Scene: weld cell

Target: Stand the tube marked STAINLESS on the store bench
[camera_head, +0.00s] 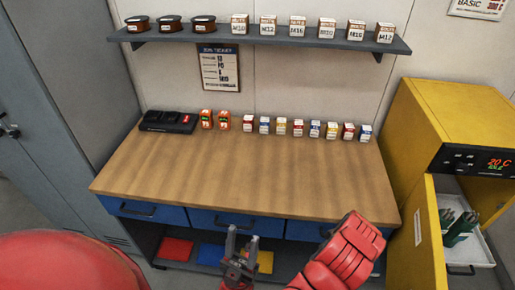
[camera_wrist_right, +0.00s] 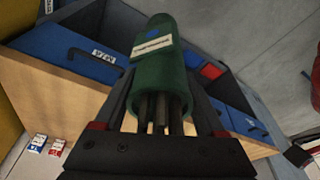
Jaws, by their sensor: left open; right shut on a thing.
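A dark green tube (camera_wrist_right: 160,62) with a pale label and several grey rods at its near end is in my right gripper (camera_wrist_right: 160,108) in the right wrist view. The label's print is too blurred to read. The right gripper is shut around the tube. In the head view the red right wrist (camera_head: 347,250) shows near the bench's front right, with its jaws and the tube hidden. My left gripper (camera_head: 242,246) is open and empty in front of the bench's drawers. The wooden bench (camera_head: 250,178) has a wide clear top.
A black tray (camera_head: 168,122), two orange items (camera_head: 214,119) and a row of small boxes (camera_head: 306,128) line the bench's back. A shelf (camera_head: 260,38) hangs above. At right, a yellow cabinet (camera_head: 425,112) has an open door and a pulled-out tray (camera_head: 478,250) with green tubes (camera_head: 459,228).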

